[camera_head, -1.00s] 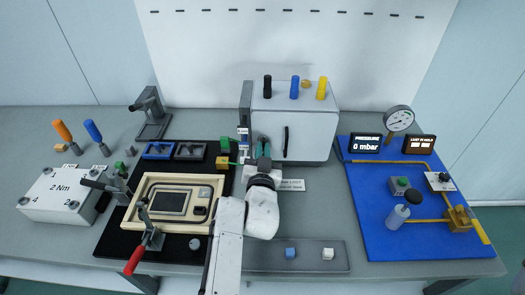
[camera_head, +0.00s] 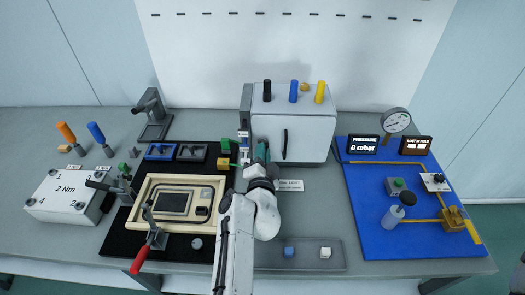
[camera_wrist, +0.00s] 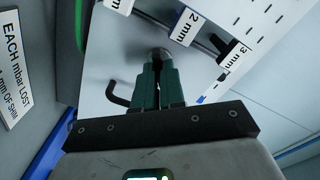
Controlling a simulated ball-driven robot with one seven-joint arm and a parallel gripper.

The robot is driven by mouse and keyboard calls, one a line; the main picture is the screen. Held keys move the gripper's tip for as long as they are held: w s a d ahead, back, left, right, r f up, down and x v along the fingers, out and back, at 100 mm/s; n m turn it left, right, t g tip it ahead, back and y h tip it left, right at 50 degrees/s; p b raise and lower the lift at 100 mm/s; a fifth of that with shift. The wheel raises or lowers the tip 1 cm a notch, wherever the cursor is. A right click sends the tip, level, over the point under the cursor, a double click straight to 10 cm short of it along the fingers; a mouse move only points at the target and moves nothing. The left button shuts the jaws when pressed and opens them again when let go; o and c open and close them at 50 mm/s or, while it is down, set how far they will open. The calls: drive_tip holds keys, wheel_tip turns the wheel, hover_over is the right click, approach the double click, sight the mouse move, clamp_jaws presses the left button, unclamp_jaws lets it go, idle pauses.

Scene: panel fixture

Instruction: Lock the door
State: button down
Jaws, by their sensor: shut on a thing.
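The door is the pale front face (camera_head: 307,140) of the white box at the back of the bench, with a black upright handle (camera_head: 285,143). My gripper (camera_head: 262,151) is at the left part of this face, left of the handle. In the wrist view my gripper's green fingers (camera_wrist: 160,72) are shut on a round grey metal knob (camera_wrist: 160,53) on the door. The black handle (camera_wrist: 119,94) shows beside the fingers there. The knob is hidden behind my gripper in the head view, and its turn position cannot be told.
Tags marked 2 mm (camera_wrist: 186,28) and 3 mm (camera_wrist: 231,56) hang close beside the door. A sign (camera_head: 290,185) lies in front of the box. A wooden-coloured frame fixture (camera_head: 150,188) stands left of my arm, and a blue pressure board (camera_head: 370,200) stands right.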

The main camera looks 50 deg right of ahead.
drive_tip(key=shift+m+p, duration=0.75)
drive_tip(key=shift+m, duration=2.85)
drive_tip(key=shift+f, duration=0.1)
drive_tip(key=c, duration=1.2)
unclamp_jaws()
drive_tip(key=b+v, duration=0.2)
drive_tip(key=v, duration=0.8)
drive_tip(key=shift+s+a, duration=0.25)
drive_tip(key=shift+s, duration=0.05)
